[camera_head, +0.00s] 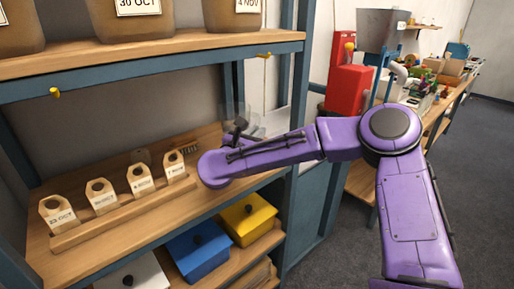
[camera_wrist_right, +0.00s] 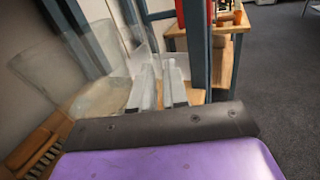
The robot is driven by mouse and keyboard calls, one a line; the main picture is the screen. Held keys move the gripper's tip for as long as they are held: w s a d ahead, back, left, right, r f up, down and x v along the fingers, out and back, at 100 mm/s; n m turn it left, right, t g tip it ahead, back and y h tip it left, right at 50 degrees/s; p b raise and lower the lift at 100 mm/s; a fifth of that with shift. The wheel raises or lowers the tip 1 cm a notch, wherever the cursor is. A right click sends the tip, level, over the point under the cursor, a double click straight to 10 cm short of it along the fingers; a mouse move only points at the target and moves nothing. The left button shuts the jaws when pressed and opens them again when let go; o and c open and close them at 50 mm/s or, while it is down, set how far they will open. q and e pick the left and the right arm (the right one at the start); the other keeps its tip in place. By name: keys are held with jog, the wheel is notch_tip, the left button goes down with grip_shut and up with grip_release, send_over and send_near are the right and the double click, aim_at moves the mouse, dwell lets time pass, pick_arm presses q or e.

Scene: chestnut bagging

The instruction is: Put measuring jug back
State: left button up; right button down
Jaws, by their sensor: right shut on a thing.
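The clear measuring jug (camera_head: 233,111) is at the right end of the middle shelf (camera_head: 130,232), near the shelf's upright post. My right gripper (camera_head: 238,126) reaches in from the right and is shut on the jug; the purple wrist hides part of the contact. In the right wrist view the transparent jug (camera_wrist_right: 72,75) is left of the two pale fingers of my right gripper (camera_wrist_right: 162,78). Whether its base touches the shelf is unclear. My left gripper is not in view.
A wooden rack with several dated paper tags (camera_head: 102,195) stands on the middle shelf, left of my wrist. Yellow (camera_head: 249,215) and blue (camera_head: 198,252) lidded boxes sit below. Tubs with dates stand on the upper shelf (camera_head: 160,62). A red machine (camera_head: 348,84) is beyond the post.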

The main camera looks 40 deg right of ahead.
jog(key=w+d+f, duration=0.2)
jog(key=f, duration=0.1)
jog(key=w+d+f+p, duration=0.1)
jog(key=f, duration=0.1)
jog(key=shift+f, duration=0.1)
jog(key=f, duration=0.3)
jog(key=shift+w+d+f, duration=0.15)
jog(key=shift+w+f, duration=0.1)
jog(key=shift+f, duration=0.05)
jog(key=shift+s+f, duration=0.1)
jog(key=c, duration=1.1)
grip_release()
